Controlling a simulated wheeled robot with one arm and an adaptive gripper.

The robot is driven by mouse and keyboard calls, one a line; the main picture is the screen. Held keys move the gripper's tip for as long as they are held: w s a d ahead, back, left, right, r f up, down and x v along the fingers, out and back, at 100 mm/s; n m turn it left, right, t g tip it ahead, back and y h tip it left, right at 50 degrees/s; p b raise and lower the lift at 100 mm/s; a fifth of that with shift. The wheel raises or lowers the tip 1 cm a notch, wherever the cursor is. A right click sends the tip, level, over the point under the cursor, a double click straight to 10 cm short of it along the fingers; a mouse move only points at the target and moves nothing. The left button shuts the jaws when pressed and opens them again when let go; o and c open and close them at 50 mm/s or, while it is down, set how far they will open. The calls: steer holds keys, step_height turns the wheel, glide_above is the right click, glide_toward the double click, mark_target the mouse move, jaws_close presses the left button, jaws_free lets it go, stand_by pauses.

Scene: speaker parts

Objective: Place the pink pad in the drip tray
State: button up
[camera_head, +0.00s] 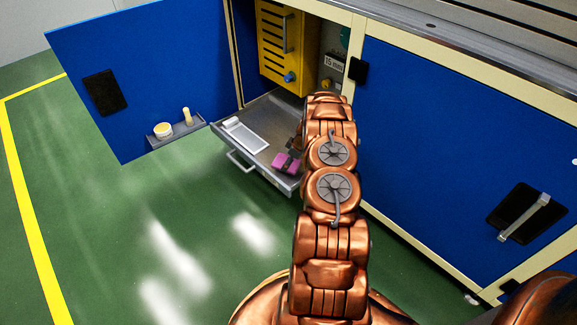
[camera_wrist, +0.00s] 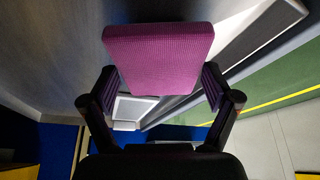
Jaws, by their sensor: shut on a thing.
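The pink pad (camera_wrist: 158,55) is a ribbed magenta block in the wrist view, held between the two fingers of my gripper (camera_wrist: 157,88). In the head view the pad (camera_head: 286,163) shows over the front right part of a grey metal pull-out tray (camera_head: 263,109), which I take as the drip tray. My gripper (camera_head: 292,151) is partly hidden by my arm there. I cannot tell whether the pad touches the tray floor.
A white-framed rectangular piece (camera_head: 244,136) lies in the tray's left part. A yellow unit (camera_head: 283,45) stands behind, inside the cabinet. An open blue door (camera_head: 140,80) with a small shelf (camera_head: 175,132) is at left; a closed blue door (camera_head: 465,140) is at right.

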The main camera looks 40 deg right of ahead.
steer(key=shift+f, duration=1.05)
steer(key=shift+f, duration=0.15)
steer(key=o, duration=0.9)
